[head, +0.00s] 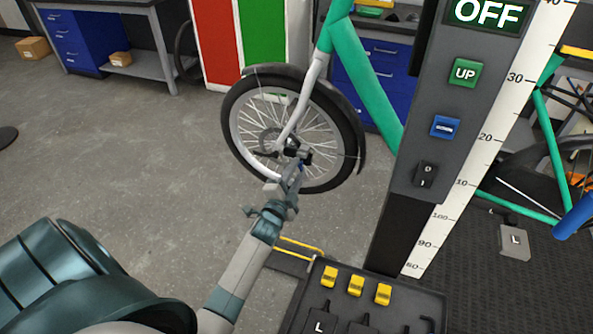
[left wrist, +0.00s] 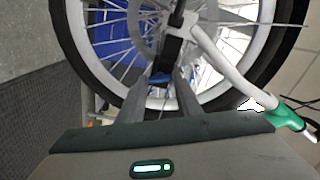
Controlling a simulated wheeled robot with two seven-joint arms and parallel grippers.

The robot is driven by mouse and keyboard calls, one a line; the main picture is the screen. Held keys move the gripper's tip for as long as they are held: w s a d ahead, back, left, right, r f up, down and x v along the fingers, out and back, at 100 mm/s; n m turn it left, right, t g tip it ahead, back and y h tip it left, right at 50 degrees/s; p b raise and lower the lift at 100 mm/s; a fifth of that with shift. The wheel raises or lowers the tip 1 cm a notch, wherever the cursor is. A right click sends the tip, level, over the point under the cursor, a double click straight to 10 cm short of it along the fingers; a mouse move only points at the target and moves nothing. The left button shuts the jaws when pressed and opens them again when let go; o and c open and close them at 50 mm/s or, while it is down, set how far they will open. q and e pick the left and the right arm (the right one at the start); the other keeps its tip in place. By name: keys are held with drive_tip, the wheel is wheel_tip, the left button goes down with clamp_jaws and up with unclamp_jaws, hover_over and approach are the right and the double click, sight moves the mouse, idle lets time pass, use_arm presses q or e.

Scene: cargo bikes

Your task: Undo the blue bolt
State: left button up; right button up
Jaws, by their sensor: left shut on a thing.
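The blue bolt (head: 301,167) is a small blue spot at the hub of the bike's front wheel (head: 229,122), just below the black fitting (head: 306,157) at the lower end of the pale fork (head: 313,80). My left gripper (head: 299,171) reaches up to it and is shut on it. In the left wrist view the blue bolt (left wrist: 159,78) sits between the fingertips, below a black block (left wrist: 172,45) and in front of the spokes. The fingers hide part of it. My right gripper is not in view.
A grey post with OFF, UP and other buttons (head: 464,73) and a height scale stands right of the wheel. A black tray (head: 400,297) with yellow-marked tools lies low in front. Blue drawer benches (head: 75,37) stand behind. The floor left of the wheel is clear.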

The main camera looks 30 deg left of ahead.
use_arm(q)
drive_tip(key=shift+n, duration=0.9)
drive_tip(key=n+p, duration=0.2)
drive_tip(key=n, duration=0.7)
drive_tip(key=shift+n, duration=0.3)
drive_tip(key=shift+n+p, duration=0.35)
drive_tip(key=shift+n, duration=0.25)
drive_tip(key=shift+f+n, duration=0.1)
drive_tip(key=shift+n, duration=0.3)
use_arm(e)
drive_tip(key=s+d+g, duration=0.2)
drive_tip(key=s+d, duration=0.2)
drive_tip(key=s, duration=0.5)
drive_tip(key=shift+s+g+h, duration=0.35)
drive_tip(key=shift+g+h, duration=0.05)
use_arm(q)
drive_tip(key=o, duration=1)
drive_tip(key=shift+o, duration=0.2)
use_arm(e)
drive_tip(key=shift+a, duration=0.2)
